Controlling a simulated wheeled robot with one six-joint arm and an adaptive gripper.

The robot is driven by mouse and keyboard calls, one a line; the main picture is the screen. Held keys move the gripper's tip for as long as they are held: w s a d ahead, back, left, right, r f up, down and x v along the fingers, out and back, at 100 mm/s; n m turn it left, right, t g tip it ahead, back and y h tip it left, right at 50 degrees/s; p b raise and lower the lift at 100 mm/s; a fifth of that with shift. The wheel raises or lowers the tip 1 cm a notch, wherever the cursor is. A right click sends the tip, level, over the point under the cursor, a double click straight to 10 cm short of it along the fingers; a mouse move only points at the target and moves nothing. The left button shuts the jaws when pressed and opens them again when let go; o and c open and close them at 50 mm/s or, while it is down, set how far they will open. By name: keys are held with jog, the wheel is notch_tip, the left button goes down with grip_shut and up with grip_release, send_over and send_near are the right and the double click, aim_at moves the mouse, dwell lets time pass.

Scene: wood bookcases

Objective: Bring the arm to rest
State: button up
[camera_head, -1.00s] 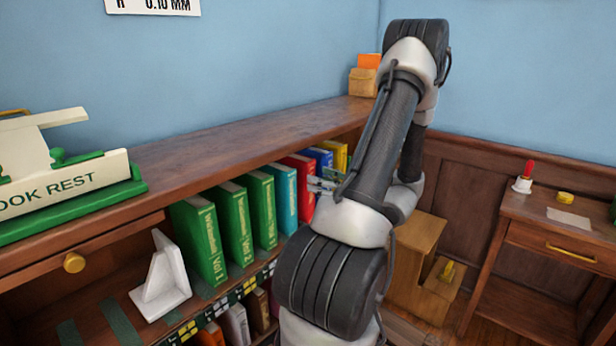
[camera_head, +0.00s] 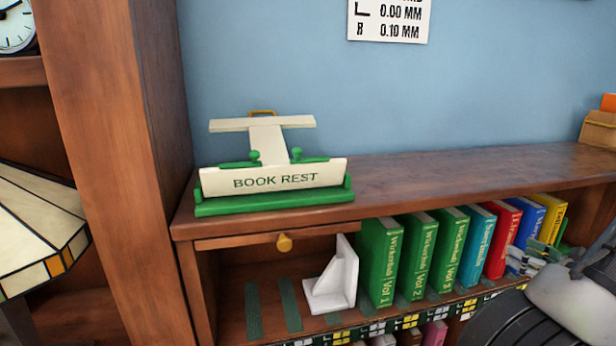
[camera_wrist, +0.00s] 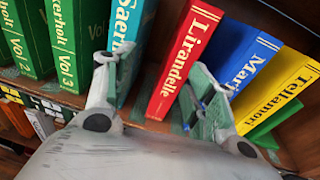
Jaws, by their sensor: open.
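My gripper (camera_head: 528,258) is at the right of the head view, in front of the lower part of the red and blue books. In the wrist view my gripper (camera_wrist: 158,88) has its two fingers spread apart with nothing held between them. The red book (camera_wrist: 186,58) stands beyond the gap, the teal book (camera_wrist: 128,45) is by the left finger and the blue book (camera_wrist: 240,62) by the right finger. I cannot tell whether a finger touches a book. My arm is mostly cut off at the right edge of the head view.
Green volumes (camera_head: 378,262) and a yellow book (camera_head: 552,215) share the shelf. A white bookend (camera_head: 335,280) stands left of them, beside bare shelf. The green-and-white book rest (camera_head: 275,182) sits on the bookcase top (camera_head: 420,180). A stained-glass lampshade (camera_head: 40,230) is at far left.

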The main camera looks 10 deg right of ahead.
jog(key=s+a+r+n+g+y, duration=0.2)
jog(key=s+a+n+g+y, duration=0.2)
jog(key=s+a+n+g, duration=1.1)
jog(key=w+a+r+n+t+h, duration=0.1)
jog(key=w+a+r+n+h, duration=0.2)
jog(key=a+r+n, duration=0.2)
jog(key=w+a+r+n+t+h, duration=0.1)
jog(key=w+a+r+n+h, duration=0.2)
jog(key=r+n, duration=0.7)
jog(key=a+n+h, duration=0.1)
jog(key=a+n, duration=0.1)
jog(key=n, duration=0.1)
jog(key=shift+a+r+n+t, duration=0.25)
jog(key=shift+r+n+t, duration=0.05)
jog(key=shift+r+t, duration=0.1)
